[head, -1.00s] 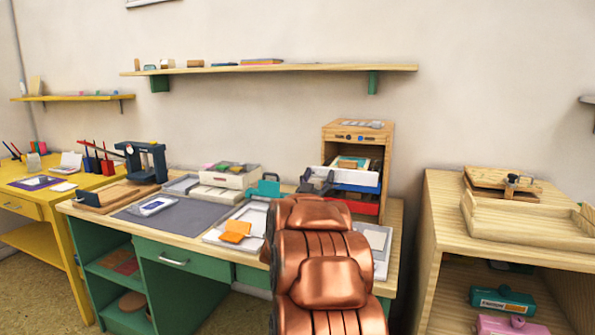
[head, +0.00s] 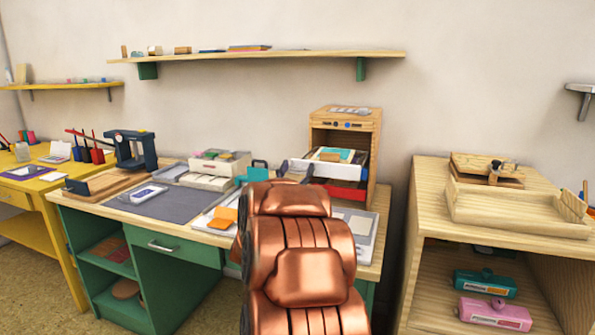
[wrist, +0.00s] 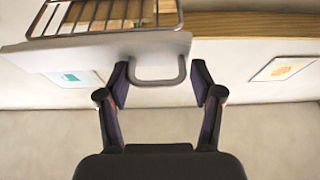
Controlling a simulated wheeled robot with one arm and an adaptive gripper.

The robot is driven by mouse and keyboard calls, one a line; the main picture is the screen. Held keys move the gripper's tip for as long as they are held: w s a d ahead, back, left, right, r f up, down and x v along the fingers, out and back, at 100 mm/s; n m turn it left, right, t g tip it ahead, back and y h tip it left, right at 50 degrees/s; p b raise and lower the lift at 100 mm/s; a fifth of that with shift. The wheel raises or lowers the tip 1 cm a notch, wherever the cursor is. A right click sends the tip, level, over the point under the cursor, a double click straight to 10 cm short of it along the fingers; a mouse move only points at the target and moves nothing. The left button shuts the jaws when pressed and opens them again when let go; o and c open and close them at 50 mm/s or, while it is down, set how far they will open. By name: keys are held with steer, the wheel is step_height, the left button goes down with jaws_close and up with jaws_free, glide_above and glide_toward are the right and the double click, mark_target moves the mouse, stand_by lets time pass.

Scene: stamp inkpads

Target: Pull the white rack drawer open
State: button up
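The white drawer (head: 342,168) sits in the wooden rack (head: 374,135) on the desk. It juts out past the rack's front, and small items show above its side. In the wrist view the white drawer's front (wrist: 50,54) carries a grey U-shaped handle (wrist: 157,82). My gripper (wrist: 160,84) has its two dark fingers apart, one on each side of the handle, with small gaps seeming to show. In the head view my gripper (head: 298,169) is at the drawer's front end, and my copper arm hides part of it.
A red drawer (head: 346,188) lies below the white one. The desk (head: 195,240) holds a grey mat (head: 180,208), a white box (head: 238,165) and an orange pad (head: 222,218). A wooden cabinet (head: 412,255) stands to the right across a narrow gap.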

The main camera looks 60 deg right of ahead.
steer(key=shift+o, duration=0.4)
steer(key=v, duration=0.7)
steer(key=shift+a, duration=0.25)
steer(key=shift+s, duration=0.1)
stand_by(0.5)
